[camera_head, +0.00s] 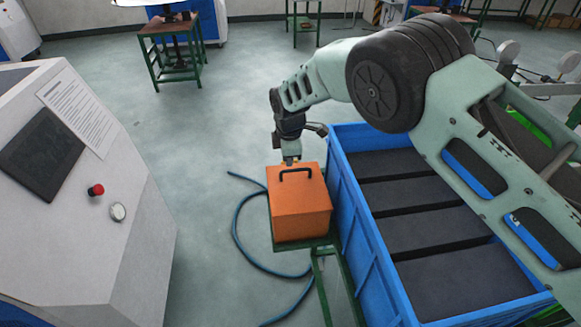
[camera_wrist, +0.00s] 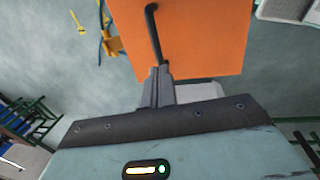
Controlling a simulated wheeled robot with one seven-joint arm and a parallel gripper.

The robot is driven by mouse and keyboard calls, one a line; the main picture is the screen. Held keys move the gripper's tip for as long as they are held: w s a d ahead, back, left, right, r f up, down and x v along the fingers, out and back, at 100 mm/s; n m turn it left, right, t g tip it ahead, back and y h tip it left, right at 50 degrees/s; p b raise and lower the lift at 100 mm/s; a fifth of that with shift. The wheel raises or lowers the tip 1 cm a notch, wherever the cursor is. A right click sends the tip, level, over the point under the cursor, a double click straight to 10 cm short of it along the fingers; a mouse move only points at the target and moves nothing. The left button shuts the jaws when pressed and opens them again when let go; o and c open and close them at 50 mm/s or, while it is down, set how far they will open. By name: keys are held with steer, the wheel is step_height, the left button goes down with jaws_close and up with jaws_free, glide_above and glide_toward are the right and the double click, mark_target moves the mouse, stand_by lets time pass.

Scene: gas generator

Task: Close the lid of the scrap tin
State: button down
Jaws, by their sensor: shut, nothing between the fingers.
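The scrap tin is an orange box (camera_head: 302,225) standing on a small green stand in the middle of the head view. Its orange lid (camera_head: 310,195) carries a black bar handle (camera_head: 296,172) and appears to lie down over the box; I cannot tell whether a small gap is left. My gripper (camera_head: 291,160) is at the tin's far edge, just beyond the handle. In the wrist view my gripper (camera_wrist: 161,70) is shut and empty, with its fingertips over the orange lid (camera_wrist: 205,35) near the end of the handle (camera_wrist: 152,30). Contact cannot be told.
A blue crate (camera_head: 348,190) with dark slabs (camera_head: 430,235) stands close on the tin's right. A grey console (camera_head: 110,235) with a red button (camera_head: 96,190) is at the left. A blue hose (camera_head: 238,235) curls on the floor, which is otherwise clear between console and tin.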

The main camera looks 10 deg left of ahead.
mark_target(288, 177)
steer(key=shift+w+a+f+b, duration=0.15)
steer(key=shift+w+f+b, duration=0.4)
steer(key=shift+f+b, duration=0.3)
steer(key=shift+w+a+f+b, duration=0.15)
steer(key=shift+w+f+b, duration=0.35)
steer(key=shift+f+b, duration=0.3)
